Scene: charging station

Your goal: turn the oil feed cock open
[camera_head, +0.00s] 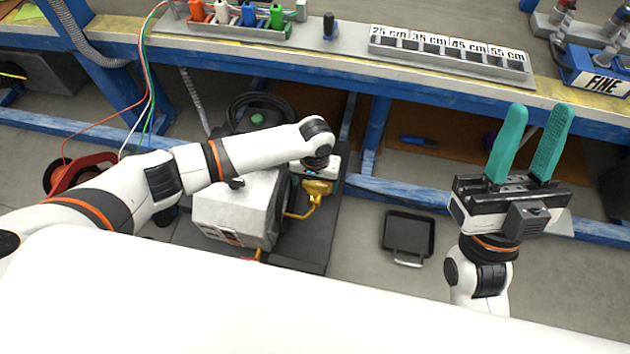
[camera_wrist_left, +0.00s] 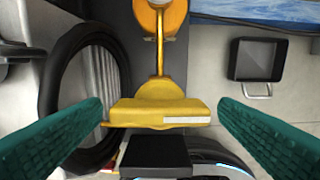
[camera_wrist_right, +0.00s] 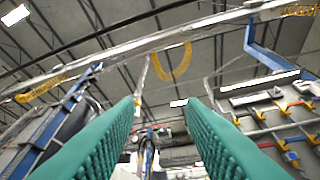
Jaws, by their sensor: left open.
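The oil feed cock looks to be the yellow part with a broad flat handle (camera_wrist_left: 160,110) in the left wrist view. A thin yellow stem runs from it to a round yellow piece at the top. In the head view the yellow part (camera_head: 317,188) shows just below my left wrist, beside the grey machine. My left gripper (camera_wrist_left: 160,118) is open, with one green finger on each side of the handle and a gap on both sides. My right gripper (camera_head: 538,112) is open and empty, pointing up, away from the machine.
The grey-white machine (camera_head: 235,210) stands on a dark base. A black tray (camera_head: 408,232) is on the floor. A blue-edged workbench (camera_head: 330,58) with a labelled rack (camera_head: 450,52) runs behind.

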